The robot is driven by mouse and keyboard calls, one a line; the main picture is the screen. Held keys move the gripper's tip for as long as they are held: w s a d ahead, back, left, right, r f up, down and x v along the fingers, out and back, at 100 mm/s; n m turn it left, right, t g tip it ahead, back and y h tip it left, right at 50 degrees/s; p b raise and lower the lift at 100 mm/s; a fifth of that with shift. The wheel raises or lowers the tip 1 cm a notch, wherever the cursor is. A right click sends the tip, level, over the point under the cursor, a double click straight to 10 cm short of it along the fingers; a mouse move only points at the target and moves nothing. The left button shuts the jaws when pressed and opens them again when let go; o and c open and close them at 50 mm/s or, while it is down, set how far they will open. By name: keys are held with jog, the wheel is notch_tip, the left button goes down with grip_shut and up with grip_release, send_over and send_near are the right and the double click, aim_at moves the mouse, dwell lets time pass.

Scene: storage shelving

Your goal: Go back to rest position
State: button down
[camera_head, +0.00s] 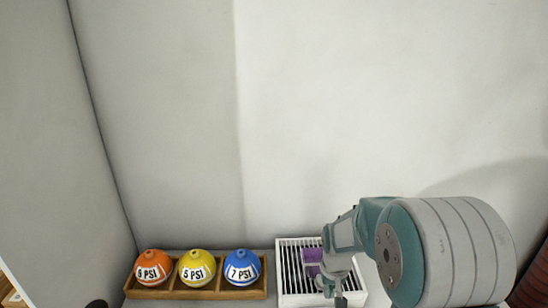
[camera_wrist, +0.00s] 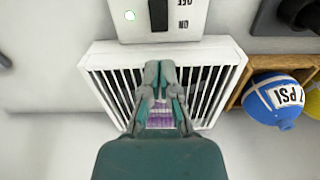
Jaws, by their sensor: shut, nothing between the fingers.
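My gripper (camera_wrist: 160,74) is in the middle of the wrist view, with its fingertips together and nothing held. It is over a white slatted crate (camera_wrist: 221,55). A purple item (camera_wrist: 160,120) lies in the crate, partly hidden behind my fingers. In the head view, my gripper (camera_head: 340,298) hangs at the lower edge in front of the crate (camera_head: 291,297). The purple item (camera_head: 312,256) shows there beside my arm.
A wooden tray (camera_head: 135,290) left of the crate holds an orange 6 PSI ball (camera_head: 152,260), a yellow 5 PSI ball (camera_head: 197,261) and a blue 7 PSI ball (camera_head: 242,260). A white switch box (camera_wrist: 188,18) adjoins the crate. A wall (camera_head: 330,100) stands behind.

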jog(key=s+r+t, duration=0.2)
jog(key=s+r, duration=0.6)
jog(key=r, duration=0.6)
jog(key=s+r+t, duration=0.1)
jog(key=s+r, duration=0.2)
jog(key=s, duration=0.4)
jog(key=s+r+t, duration=0.2)
jog(key=s+r, duration=0.2)
jog(key=s, duration=0.2)
jog(key=shift+s+a, duration=0.35)
jog(key=shift+a, duration=0.05)
